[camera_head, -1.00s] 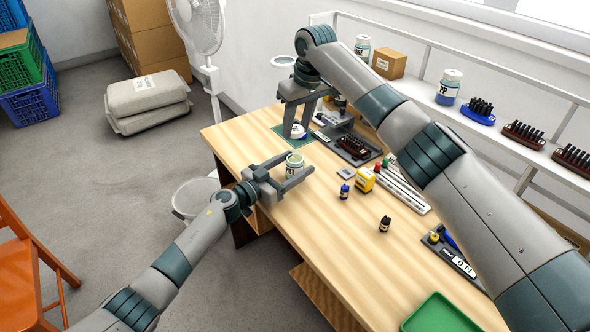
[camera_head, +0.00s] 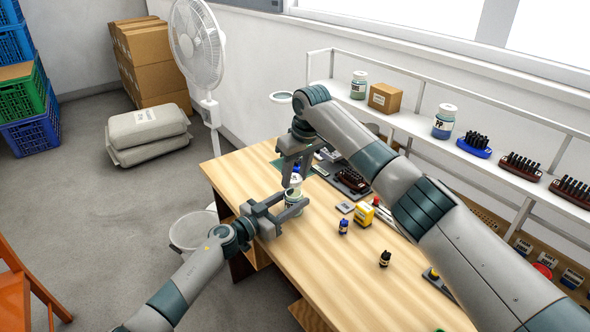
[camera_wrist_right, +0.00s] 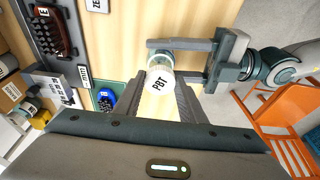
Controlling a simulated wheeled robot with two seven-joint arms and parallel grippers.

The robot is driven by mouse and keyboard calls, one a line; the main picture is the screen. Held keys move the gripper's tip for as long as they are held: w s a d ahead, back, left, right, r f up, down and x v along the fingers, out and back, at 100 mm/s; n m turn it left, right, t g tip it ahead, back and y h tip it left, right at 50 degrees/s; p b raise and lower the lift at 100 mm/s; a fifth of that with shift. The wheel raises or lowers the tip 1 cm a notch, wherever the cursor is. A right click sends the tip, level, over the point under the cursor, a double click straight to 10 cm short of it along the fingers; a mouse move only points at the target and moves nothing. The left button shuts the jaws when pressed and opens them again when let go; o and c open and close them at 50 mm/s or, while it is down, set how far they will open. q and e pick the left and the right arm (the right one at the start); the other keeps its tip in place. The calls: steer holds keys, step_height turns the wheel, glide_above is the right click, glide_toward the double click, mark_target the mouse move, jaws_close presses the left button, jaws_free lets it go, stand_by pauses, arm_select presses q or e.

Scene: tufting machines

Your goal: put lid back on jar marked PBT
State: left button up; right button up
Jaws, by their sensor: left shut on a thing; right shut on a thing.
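My left gripper (camera_head: 282,207) is shut on a clear glass jar (camera_head: 293,198) and holds it upright at the table's left side. In the right wrist view the left fingers (camera_wrist_right: 180,56) close on both sides of the jar (camera_wrist_right: 160,60). My right gripper (camera_head: 295,176) is shut on a white round lid (camera_wrist_right: 160,83) marked PBT. The lid is also seen in the head view (camera_head: 295,181), right at the jar's mouth. I cannot tell whether lid and jar touch. The lid hides most of the jar in the wrist view.
A dark tray (camera_head: 350,181) and a green mat (camera_wrist_right: 118,90) with a blue item (camera_wrist_right: 106,99) lie behind. The table's front is mostly clear.

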mark_target(292, 183)
steer(key=shift+f, duration=0.2)
stand_by(0.6)
steer(key=shift+f, duration=0.8)
arm_select(q)
jaws_close()
arm_select(e)
steer(key=shift+f, duration=0.55)
steer(key=m, duration=0.4)
steer(key=shift+s+a+h, duration=0.1)
steer(key=shift+a+h, duration=0.1)
steer(key=shift+h, duration=0.2)
steer(key=m+h, duration=0.1)
steer(key=m, duration=0.3)
steer(key=shift+a+m+t, duration=0.15)
steer(key=shift+m+t, duration=0.15)
steer(key=shift+m, duration=0.1)
steer(key=m+h, duration=0.1)
steer(key=m, duration=0.4)
steer(key=shift+a, duration=0.1)
steer(key=m+h, duration=0.1)
steer(key=m, duration=0.2)
steer(key=shift+w+g, duration=0.2)
steer(key=shift+g, duration=0.2)
